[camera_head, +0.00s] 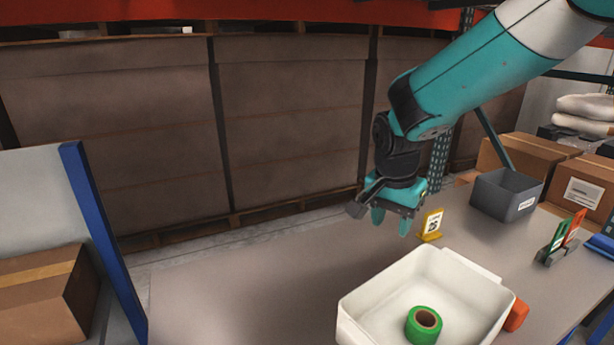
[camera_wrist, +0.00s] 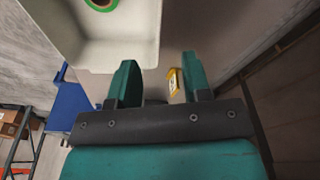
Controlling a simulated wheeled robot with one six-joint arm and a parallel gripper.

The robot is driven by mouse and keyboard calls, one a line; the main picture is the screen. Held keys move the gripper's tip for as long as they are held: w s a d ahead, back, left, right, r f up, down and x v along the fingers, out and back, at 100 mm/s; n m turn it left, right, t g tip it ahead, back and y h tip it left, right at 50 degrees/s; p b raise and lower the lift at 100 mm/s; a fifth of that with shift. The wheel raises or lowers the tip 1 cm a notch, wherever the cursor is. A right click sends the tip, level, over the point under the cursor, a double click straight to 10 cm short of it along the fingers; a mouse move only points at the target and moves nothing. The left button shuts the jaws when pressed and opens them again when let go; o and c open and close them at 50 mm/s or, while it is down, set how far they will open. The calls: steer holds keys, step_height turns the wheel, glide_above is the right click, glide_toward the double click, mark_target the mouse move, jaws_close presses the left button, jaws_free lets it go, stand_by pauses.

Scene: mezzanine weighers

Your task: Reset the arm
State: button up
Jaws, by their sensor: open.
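My gripper (camera_head: 391,220) hangs from the teal arm above the far part of the table, pointing down. Its two teal fingers are apart with nothing between them; the wrist view also shows the open fingers (camera_wrist: 160,82). It is beyond the white tray (camera_head: 385,289) and left of the yellow number stand (camera_head: 431,224). The tray holds a green roll (camera_head: 424,325) with a brown core. In the wrist view the tray (camera_wrist: 120,52) fills the upper left, with part of the green roll (camera_wrist: 101,4) at the top edge. The yellow stand (camera_wrist: 174,83) shows near the right finger.
A grey bin (camera_head: 505,196) stands at the back right, near cardboard boxes (camera_head: 584,188). A holder with green and red cards (camera_head: 560,240) is at the right. An orange object (camera_head: 517,314) sits beside the tray. The table's left part (camera_head: 230,300) is clear. A blue-edged panel (camera_head: 95,235) stands left.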

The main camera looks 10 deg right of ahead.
steer(key=s+a+r+n+y, duration=0.2)
steer(key=s+a+n, duration=0.2)
steer(key=s+n, duration=0.2)
steer(key=s+a+r+n+y, duration=0.1)
steer(key=s+a+n, duration=0.3)
steer(key=s, duration=0.5)
steer(key=s+a+r+n+g+y, duration=0.1)
steer(key=s+a+r+n+y, duration=0.1)
steer(key=s+n, duration=0.5)
steer(key=shift+s+a+r+n+y+p, duration=0.35)
steer(key=shift+s+a+r, duration=0.3)
steer(key=shift+a+r, duration=0.35)
steer(key=shift+f, duration=0.2)
